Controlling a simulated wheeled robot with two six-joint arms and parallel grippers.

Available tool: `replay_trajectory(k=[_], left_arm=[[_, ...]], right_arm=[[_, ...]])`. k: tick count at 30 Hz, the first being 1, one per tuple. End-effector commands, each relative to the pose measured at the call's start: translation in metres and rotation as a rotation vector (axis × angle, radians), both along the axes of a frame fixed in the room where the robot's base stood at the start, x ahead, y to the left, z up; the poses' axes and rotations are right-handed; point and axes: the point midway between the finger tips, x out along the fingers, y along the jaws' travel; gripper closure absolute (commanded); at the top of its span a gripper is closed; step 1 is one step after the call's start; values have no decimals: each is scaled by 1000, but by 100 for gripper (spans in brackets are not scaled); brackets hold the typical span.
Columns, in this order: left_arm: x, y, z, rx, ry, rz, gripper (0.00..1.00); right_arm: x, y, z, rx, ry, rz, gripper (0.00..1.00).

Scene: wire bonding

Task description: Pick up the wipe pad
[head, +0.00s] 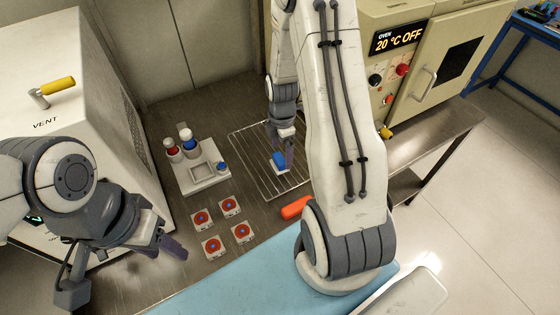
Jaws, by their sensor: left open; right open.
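A small blue block with a white underside (280,162), which looks like the wipe pad, is at the wire rack (253,150) in the middle of the head view. My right gripper (284,152) points down right at it, open, with its fingers beside or just above the block. I cannot tell whether they touch it. My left gripper (168,250) is open and empty at the lower left, well away from the block.
A white holder (204,183) with red- and blue-marked bottles stands left of the rack. Several white square plates with red and blue discs (212,245) lie in front. An orange item (295,207) lies near my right arm. A blue mat (215,290) covers the front; an oven (400,80) stands back right.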

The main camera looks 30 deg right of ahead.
Motion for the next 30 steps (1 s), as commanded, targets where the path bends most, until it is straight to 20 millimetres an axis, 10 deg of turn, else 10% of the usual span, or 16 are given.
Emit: replay_trajectory(k=[17,23,30], left_arm=[[0,0,9,0,0,0,50],[0,0,9,0,0,0,50],[0,0,9,0,0,0,50]], right_arm=[[0,-4,-39,0,0,-1,0],[0,-4,-39,0,1,-1,76],[0,-4,-39,0,0,-1,81]])
